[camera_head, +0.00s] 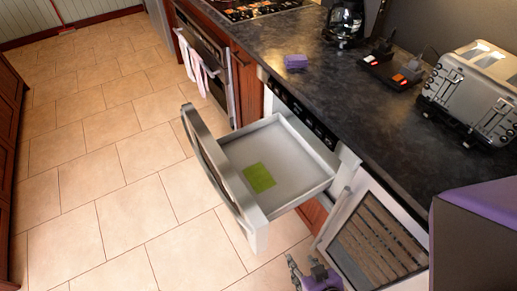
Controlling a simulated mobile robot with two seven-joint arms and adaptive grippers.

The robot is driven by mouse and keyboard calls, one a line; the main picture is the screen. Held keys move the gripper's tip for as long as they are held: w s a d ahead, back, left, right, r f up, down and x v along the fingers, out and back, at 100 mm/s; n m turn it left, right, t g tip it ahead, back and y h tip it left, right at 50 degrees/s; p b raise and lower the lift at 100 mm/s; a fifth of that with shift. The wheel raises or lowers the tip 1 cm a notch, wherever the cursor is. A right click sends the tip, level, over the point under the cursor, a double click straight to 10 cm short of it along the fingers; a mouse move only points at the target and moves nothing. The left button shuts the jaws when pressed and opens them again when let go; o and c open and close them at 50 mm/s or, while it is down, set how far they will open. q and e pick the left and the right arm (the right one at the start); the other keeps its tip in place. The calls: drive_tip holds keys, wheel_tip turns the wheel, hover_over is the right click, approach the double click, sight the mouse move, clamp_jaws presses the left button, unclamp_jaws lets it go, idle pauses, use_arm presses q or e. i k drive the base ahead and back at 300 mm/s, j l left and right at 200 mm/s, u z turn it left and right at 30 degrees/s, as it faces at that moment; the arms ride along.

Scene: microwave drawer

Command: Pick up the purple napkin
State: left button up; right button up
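A small purple block-like item (295,62), which seems to be the purple napkin, lies on the dark countertop near its front edge, above the open drawer. It looks folded or stacked. My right gripper (304,264) is at the bottom of the view, low in front of the cabinets and well away from the purple item. Its two fingers look spread apart with nothing between them. My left gripper is not in view.
The microwave drawer (291,172) is pulled out, with a flat green square (259,178) inside. The countertop (335,92) holds a toaster (474,88), a coffee maker (345,20) and a dark device with red lights (392,72). The tiled floor (125,190) at left is clear.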

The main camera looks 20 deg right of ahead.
sight(298, 60)
drive_tip(key=z, duration=0.3)
drive_tip(key=i+j+z, duration=0.15)
drive_tip(key=j+z, duration=0.95)
drive_tip(key=j, duration=0.9)
